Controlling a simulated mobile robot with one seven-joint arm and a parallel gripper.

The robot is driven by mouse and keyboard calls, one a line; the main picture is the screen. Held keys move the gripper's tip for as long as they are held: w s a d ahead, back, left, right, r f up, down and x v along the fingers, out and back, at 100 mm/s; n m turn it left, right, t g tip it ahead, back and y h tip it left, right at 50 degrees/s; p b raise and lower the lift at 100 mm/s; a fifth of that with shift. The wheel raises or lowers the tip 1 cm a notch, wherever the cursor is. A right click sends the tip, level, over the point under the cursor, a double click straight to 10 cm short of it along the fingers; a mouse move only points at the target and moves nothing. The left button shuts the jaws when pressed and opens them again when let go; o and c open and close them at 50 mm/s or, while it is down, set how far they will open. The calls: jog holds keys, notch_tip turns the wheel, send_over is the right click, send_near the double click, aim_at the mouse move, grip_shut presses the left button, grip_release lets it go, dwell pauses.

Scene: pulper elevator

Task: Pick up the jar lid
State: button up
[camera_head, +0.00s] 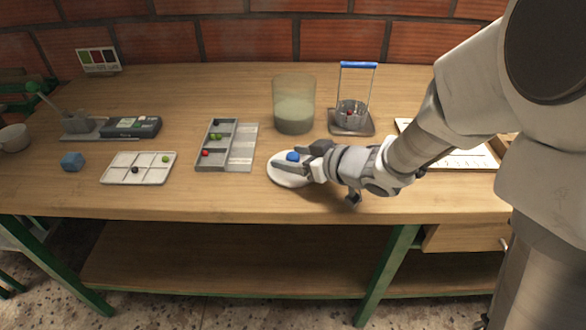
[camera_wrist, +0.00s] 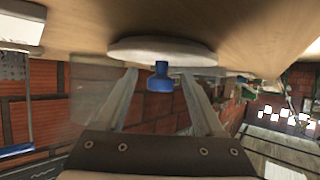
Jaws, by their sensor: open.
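The jar lid (camera_head: 287,176) is a flat pale disc with a blue knob (camera_head: 292,156) on top. It lies on the wooden table near the front edge, in front of the glass jar. In the wrist view the lid's pale rim (camera_wrist: 140,49) and its blue knob (camera_wrist: 160,78) show ahead of my gripper. My gripper (camera_head: 291,160) is low over the lid, with its fingers apart on either side of the knob. In the wrist view my open gripper (camera_wrist: 160,76) has the knob between its fingertips. I cannot tell whether either finger touches it.
A glass jar (camera_head: 294,115) with cloudy liquid stands behind the lid, beside a blue-handled basket (camera_head: 352,115). A grey compartment tray (camera_head: 220,150) and a white grid tray (camera_head: 140,175) lie to the left. The front strip is clear.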

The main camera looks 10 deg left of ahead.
jog(key=shift+c, duration=0.2)
grip_shut()
jog(key=shift+r, duration=0.1)
